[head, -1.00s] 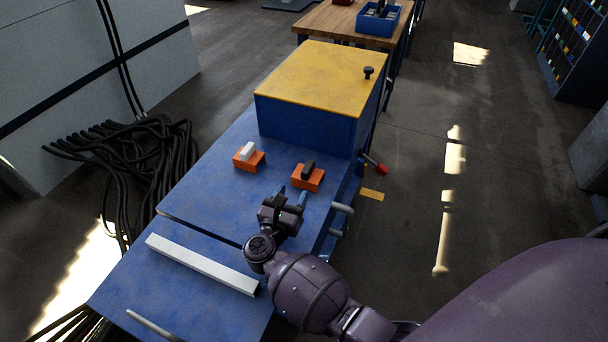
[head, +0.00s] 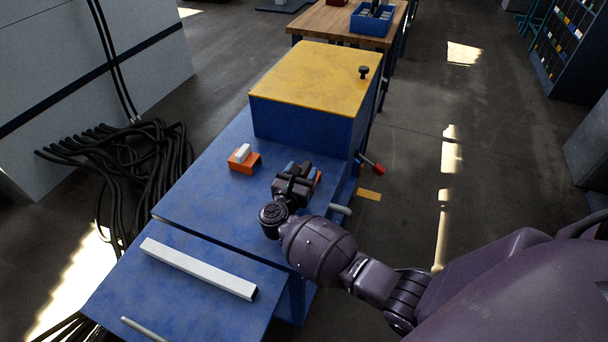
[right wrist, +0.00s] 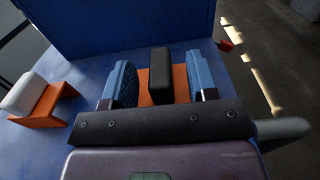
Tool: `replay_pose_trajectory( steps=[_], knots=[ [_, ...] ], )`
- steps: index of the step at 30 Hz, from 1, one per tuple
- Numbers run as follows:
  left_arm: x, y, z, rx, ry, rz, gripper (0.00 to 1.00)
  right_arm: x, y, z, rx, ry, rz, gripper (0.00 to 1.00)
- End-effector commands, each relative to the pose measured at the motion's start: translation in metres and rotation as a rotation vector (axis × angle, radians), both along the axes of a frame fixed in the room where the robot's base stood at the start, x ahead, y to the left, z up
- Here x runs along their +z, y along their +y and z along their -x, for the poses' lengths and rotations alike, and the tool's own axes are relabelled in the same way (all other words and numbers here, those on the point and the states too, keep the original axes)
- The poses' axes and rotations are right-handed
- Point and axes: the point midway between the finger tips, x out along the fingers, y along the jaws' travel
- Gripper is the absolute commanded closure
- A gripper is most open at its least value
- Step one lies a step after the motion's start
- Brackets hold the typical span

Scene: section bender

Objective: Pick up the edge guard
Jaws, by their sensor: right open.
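A dark block, which looks like the edge guard (right wrist: 161,72), sits on an orange stand (right wrist: 180,82) in the right wrist view. In the head view my right gripper (head: 301,170) mostly covers this block and its stand. My right gripper (right wrist: 161,80) is open, with one blue finger on each side of the dark block and a visible gap to each. I cannot tell how low the fingertips reach. A second, white block (head: 243,151) rests on another orange stand (head: 246,164) to the left; it also shows at the left in the wrist view (right wrist: 24,94). My left gripper is out of view.
The stands are on a blue machine top (head: 205,205). A yellow-topped blue housing (head: 315,80) rises just behind. A pale square bar (head: 198,268) lies on the nearer blue surface. A red-ended lever (head: 377,169) and grey handles are at the right edge.

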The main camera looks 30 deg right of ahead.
Motion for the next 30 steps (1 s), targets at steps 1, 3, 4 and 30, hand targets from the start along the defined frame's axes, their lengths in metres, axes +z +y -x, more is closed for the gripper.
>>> replay_pose_trajectory(
  steps=[1,3,4,30],
  knots=[
    [-0.0004,-0.0002,0.0001,-0.001,0.000,-0.001,0.61,-0.0005,-0.0041,-0.0031,0.001,0.001,0.002,0.47],
    [0.0003,-0.0004,-0.0004,-0.002,-0.002,-0.001,0.61,-0.0006,-0.0080,-0.0055,0.001,0.001,0.002,0.47],
    [0.0006,-0.0005,-0.0007,-0.002,-0.003,0.000,0.61,-0.0006,-0.0090,-0.0061,0.001,0.002,0.001,0.47],
    [0.0037,-0.0011,-0.0038,-0.004,-0.012,0.000,0.61,0.0026,-0.0095,-0.0070,0.000,-0.001,-0.001,1.00]
  ],
)
